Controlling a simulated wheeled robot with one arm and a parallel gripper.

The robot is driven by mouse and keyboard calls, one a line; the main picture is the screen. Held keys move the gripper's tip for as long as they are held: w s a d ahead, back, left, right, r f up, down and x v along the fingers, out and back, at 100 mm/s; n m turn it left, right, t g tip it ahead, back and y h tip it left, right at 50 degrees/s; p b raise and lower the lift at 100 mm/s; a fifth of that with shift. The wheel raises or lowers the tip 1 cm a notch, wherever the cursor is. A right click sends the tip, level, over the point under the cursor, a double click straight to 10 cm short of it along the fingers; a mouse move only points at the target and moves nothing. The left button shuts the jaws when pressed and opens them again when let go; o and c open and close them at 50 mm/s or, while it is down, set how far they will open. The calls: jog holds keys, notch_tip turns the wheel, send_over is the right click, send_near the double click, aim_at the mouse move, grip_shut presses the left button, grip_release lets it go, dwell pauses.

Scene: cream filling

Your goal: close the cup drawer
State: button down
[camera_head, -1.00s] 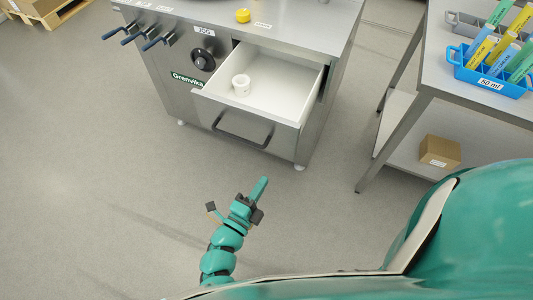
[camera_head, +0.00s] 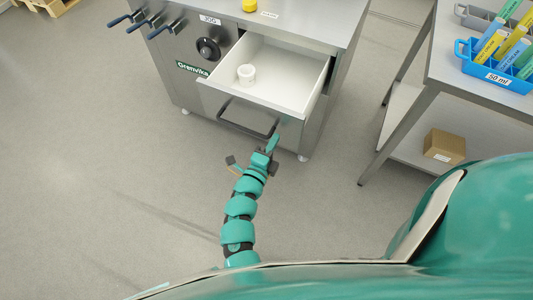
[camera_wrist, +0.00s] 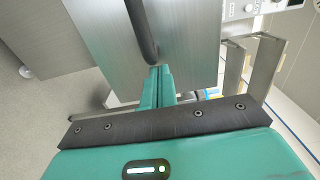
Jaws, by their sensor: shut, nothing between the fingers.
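The cup drawer (camera_head: 292,93) is pulled out of the steel machine, with a white inside and a steel front. A white cup (camera_head: 246,75) stands in it toward the left. The drawer's dark bar handle (camera_head: 248,118) runs across its front. My gripper (camera_head: 273,143) is shut and empty, close to the right end of the handle. In the wrist view, the fingertips (camera_wrist: 159,72) are at the end of the dark handle (camera_wrist: 141,30), in front of the steel drawer front (camera_wrist: 185,40). I cannot tell whether they touch.
The machine (camera_head: 185,88) has several dark levers and a black knob (camera_head: 208,49) at left. A steel table (camera_head: 440,75) stands at right, with a blue rack (camera_head: 467,58) of tubes on top and a cardboard box (camera_head: 444,146) on its lower shelf. The floor at left is clear.

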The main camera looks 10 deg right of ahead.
jog(key=shift+x, duration=1.1)
jog(key=b, duration=0.5)
send_over(304, 96)
jog(key=shift+w+d+r, duration=0.1)
jog(key=shift+w+d, duration=0.2)
jog(key=shift+w, duration=0.05)
jog(key=shift+r, duration=0.2)
jog(key=shift+d+r, duration=0.15)
jog(key=shift+s, duration=0.1)
jog(key=v, duration=0.9)
jog(key=f+v, duration=0.1)
jog(key=v, duration=0.4)
jog(key=shift+a, duration=0.25)
